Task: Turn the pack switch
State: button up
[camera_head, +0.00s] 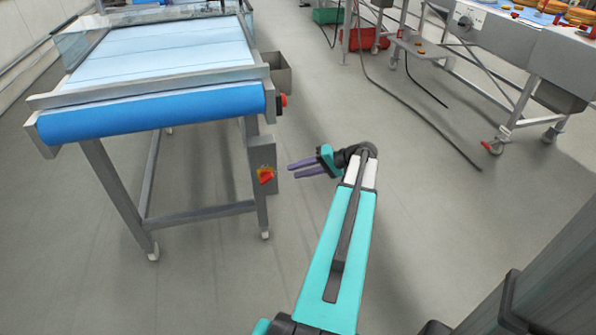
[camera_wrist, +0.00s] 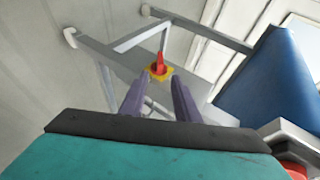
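The pack switch (camera_head: 265,175) is a red rotary handle on a yellow plate, mounted on a grey box (camera_head: 262,155) on the leg of the conveyor table. In the wrist view the switch (camera_wrist: 159,68) sits just beyond the fingertips, near the middle, with its red handle pointing up in the picture. My gripper (camera_head: 290,169) is to the right of the switch in the head view, its purple fingers pointing at it. In the wrist view my gripper (camera_wrist: 160,82) is open, with a gap between the fingers and nothing held. The fingers appear apart from the switch.
The conveyor (camera_head: 160,113) has a blue roller end and a metal frame above the switch. A red button (camera_head: 283,100) and a grey bin (camera_head: 279,75) are on its side. Another machine (camera_head: 530,45) stands at the back right, with cables on the floor. The floor around my arm is clear.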

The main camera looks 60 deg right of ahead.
jog(key=shift+a, duration=0.1)
jog(key=w+a+f+n+g+y, duration=0.1)
jog(key=w+a+f+g, duration=0.15)
jog(key=a+f, duration=0.7)
jog(key=w+a+f+n+g, duration=0.15)
jog(key=a+f+g, duration=0.35)
jog(key=a, duration=0.7)
jog(key=w+a+f+n+g+y, duration=0.1)
jog(key=w+a+f+g, duration=0.1)
jog(key=a+f, duration=0.8)
jog(key=s+a+f+n+g+h, duration=0.15)
jog(key=s+a+f, duration=0.25)
jog(key=a, duration=0.4)
jog(key=s+a+f+n+g+h, duration=0.1)
jog(key=s+a+f+g, duration=0.25)
jog(key=a, duration=0.35)
jog(key=s+a+f+n+g+h, duration=0.1)
jog(key=s+a+f+n+h, duration=0.1)
jog(key=s, duration=0.4)
jog(key=s+a+f+n+g+h, duration=0.1)
jog(key=s+a+f+n+h, duration=0.1)
jog(key=s+a, duration=0.3)
jog(key=shift+s+f+n+h, duration=0.3)
jog(key=shift+s+f+h, duration=0.05)
jog(key=shift+s+f, duration=0.15)
jog(key=shift+d, duration=0.1)
